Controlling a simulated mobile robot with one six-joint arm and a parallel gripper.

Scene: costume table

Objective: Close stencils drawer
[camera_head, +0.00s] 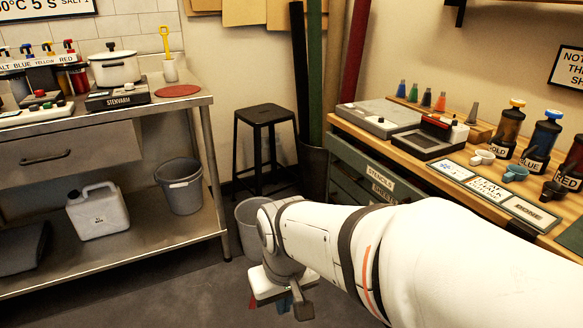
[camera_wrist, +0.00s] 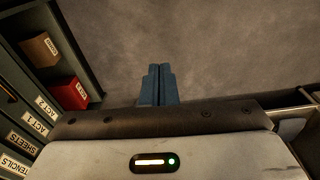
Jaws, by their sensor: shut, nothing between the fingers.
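The stencils drawer (camera_head: 380,171) is the top drawer of the green cabinet under the right workbench. Its white label faces the room, and the label also shows at the lower left of the wrist view (camera_wrist: 15,165). My arm hides much of the cabinet front in the head view, so I cannot tell how far the drawer stands out. My gripper (camera_head: 284,303) points down over the floor, in front of the cabinet and left of it in the head view. In the wrist view its blue fingers (camera_wrist: 156,84) are together, empty, and apart from the drawer fronts.
Below are the sheets drawer (camera_wrist: 22,143) and more labelled fronts. A brown box (camera_wrist: 40,50) and a red box (camera_wrist: 72,94) sit lower in the cabinet. A grey bin (camera_head: 250,222) and a black stool (camera_head: 265,120) stand behind my arm. The floor (camera_wrist: 225,45) under my fingers is clear.

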